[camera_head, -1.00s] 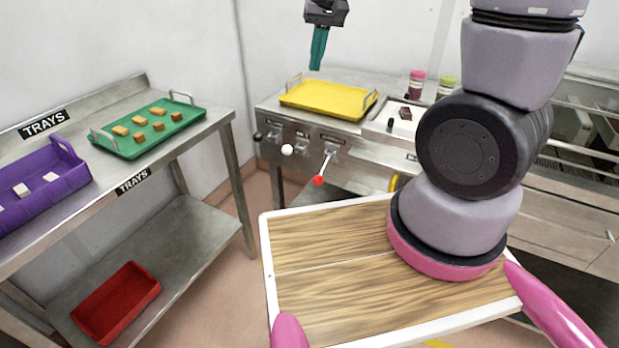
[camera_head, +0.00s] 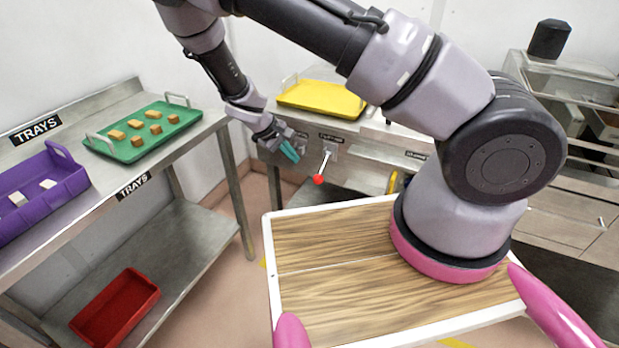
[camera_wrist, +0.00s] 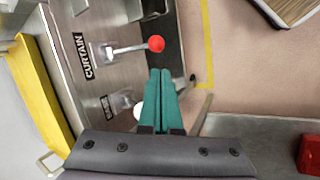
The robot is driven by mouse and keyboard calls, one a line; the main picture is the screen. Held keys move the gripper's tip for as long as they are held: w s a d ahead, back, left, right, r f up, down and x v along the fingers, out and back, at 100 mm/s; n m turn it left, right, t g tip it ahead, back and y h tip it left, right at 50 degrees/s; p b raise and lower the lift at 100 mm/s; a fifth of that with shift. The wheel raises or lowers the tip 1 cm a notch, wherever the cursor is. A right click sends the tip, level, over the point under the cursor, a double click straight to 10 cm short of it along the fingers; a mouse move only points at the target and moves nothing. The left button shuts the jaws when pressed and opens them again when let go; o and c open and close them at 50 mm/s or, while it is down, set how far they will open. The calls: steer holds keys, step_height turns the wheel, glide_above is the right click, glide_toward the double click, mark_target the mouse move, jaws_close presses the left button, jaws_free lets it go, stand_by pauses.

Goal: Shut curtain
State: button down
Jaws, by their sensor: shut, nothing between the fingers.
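The curtain lever is a metal rod with a red ball knob (camera_head: 318,179) on the front panel of the steel machine, and it slopes down. In the wrist view the red knob (camera_wrist: 156,43) sits just beyond my fingertips, beside a black "CURTAIN" label (camera_wrist: 82,56). My gripper (camera_head: 291,152) has teal fingers, shut and empty, a little left of and above the knob. The teal fingers also show in the wrist view (camera_wrist: 160,82), apart from the knob. A white knob (camera_wrist: 138,111) is partly hidden behind them. The curtain itself cannot be made out.
A yellow tray (camera_head: 321,99) lies on the machine top. A steel table at left carries a green tray (camera_head: 114,151) with food pieces and a purple crate (camera_head: 75,182); a red tray (camera_head: 117,305) is on its lower shelf. Open floor lies between table and machine.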

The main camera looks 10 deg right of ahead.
mark_target(323, 168)
steer(key=shift+w+a+f+n+t+h, duration=0.15)
steer(key=shift+f+n+t+h, duration=0.25)
steer(key=shift+f, duration=0.45)
steer(key=shift+w+d+f+n+t+h, duration=0.1)
steer(key=shift+f+n+t+h, duration=0.15)
steer(key=shift+f+n, duration=0.4)
steer(key=shift+w+a+f+n+t+h, duration=0.15)
steer(key=shift+f+n+t+h, duration=0.15)
steer(key=shift+f, duration=0.7)
steer(key=shift+d, duration=0.1)
steer(key=x, duration=1)
steer(key=shift+r+y, duration=0.25)
steer(key=shift+y, duration=0.1)
steer(key=shift+s+a+r+g+y, duration=0.2)
steer(key=shift+a+r+g+y, duration=0.15)
steer(key=shift+r+g, duration=0.35)
